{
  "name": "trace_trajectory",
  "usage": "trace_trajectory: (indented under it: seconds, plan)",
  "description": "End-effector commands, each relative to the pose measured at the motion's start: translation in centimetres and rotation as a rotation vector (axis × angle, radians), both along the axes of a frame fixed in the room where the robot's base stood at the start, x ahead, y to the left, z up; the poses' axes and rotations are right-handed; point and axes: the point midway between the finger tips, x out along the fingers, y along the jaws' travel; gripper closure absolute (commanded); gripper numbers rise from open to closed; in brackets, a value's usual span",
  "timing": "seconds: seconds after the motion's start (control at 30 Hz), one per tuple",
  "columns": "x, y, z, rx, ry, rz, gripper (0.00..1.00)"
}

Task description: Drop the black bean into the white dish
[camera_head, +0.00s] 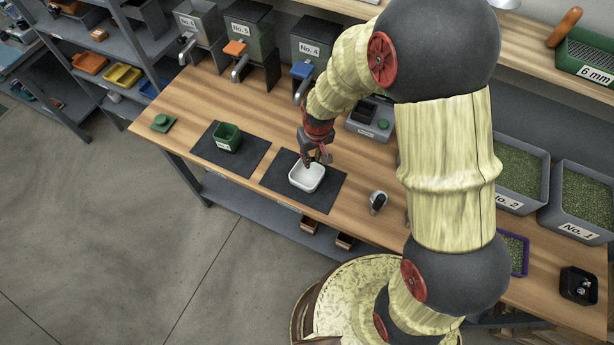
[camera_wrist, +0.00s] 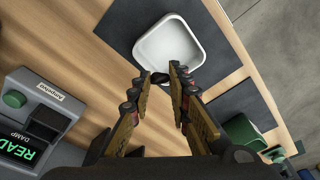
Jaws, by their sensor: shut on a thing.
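The white dish (camera_head: 296,181) sits on a dark mat (camera_head: 330,194) near the front of the wooden bench. It also shows at the top of the wrist view (camera_wrist: 150,48). My gripper (camera_head: 317,158) is over the dish, pointing down at its back part. In the wrist view my gripper (camera_wrist: 167,76) is shut on the small black bean (camera_wrist: 159,78), which shows between the fingertips at the dish's near rim. Its exact height above the dish is hard to tell. The bean cannot be made out clearly in the head view.
A green tub (camera_head: 228,138) stands on another dark mat to the left. A grey device (camera_wrist: 44,108) with a lit screen stands behind the dish. A dark, rounded object (camera_head: 377,201) lies to the right. Labelled hoppers (camera_head: 313,50) line the back.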

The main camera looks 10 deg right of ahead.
Motion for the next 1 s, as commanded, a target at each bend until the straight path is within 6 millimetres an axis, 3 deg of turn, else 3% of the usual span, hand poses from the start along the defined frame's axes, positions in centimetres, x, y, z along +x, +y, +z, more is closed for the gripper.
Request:
trace_trajectory:
  seconds: [0.07,0.1,0.43,0.77,1.0]
  plan:
    - [0.0,0.0,0.1,0.000,0.000,0.000,0.88]
    - [0.0,0.0,0.1,0.000,0.000,0.000,0.80]
    - [0.0,0.0,0.1,0.000,0.000,0.000,0.61]
    - [0.0,0.0,0.2,0.000,-0.001,0.000,0.60]
    - [-0.3,-0.1,3.3,0.001,-0.005,0.000,0.60]
